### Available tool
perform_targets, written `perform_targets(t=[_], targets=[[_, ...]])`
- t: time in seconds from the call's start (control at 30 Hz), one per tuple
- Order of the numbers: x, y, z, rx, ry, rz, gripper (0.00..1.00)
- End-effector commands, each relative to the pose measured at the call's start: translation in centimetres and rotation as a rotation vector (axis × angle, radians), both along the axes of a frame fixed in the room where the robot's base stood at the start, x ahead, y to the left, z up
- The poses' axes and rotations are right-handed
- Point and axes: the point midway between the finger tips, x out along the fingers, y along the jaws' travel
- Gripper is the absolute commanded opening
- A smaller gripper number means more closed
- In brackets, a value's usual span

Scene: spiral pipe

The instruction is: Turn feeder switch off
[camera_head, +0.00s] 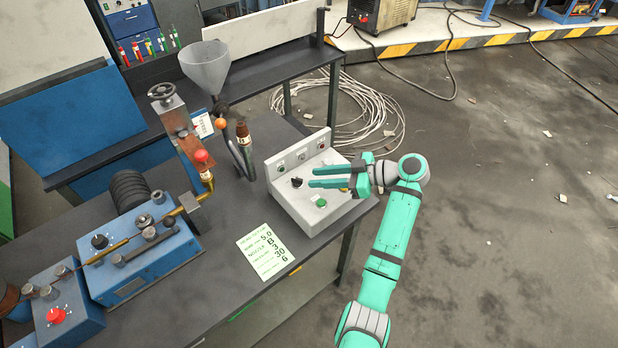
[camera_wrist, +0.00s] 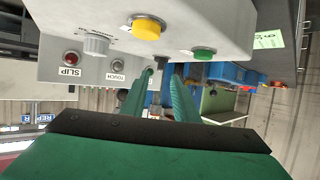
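A light grey control box (camera_head: 334,153) stands at the right end of the dark bench. A black rotary switch (camera_head: 297,182) sits on its sloped face; I cannot read a feeder label beside it. My gripper (camera_head: 311,177) reaches in from the right with its fingers apart, their tips just beside the black switch. In the wrist view my gripper (camera_wrist: 161,72) shows a dark knob-like part (camera_wrist: 164,66) between its fingertips; contact cannot be told. The wrist view also shows a yellow button (camera_wrist: 147,28), a green button (camera_wrist: 203,53) and a white knob (camera_wrist: 96,44).
A paper sheet (camera_head: 265,251) lies left of the box. A blue machine (camera_head: 150,262) fills the left bench. Coiled cable (camera_head: 375,115) lies on the floor; the floor at right is mostly open.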

Motion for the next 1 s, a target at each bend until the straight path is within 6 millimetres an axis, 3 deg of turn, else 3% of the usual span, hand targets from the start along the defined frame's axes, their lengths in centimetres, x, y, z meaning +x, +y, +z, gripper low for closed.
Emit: perform_targets(t=[0.2,0.4,1.0], targets=[[-1.0,-3.2,1.4,0.000,0.000,-0.001,0.27],[-1.5,-4.6,2.0,0.000,0.000,-0.001,0.27],[-1.5,-4.6,2.0,0.000,0.000,0.000,0.27]])
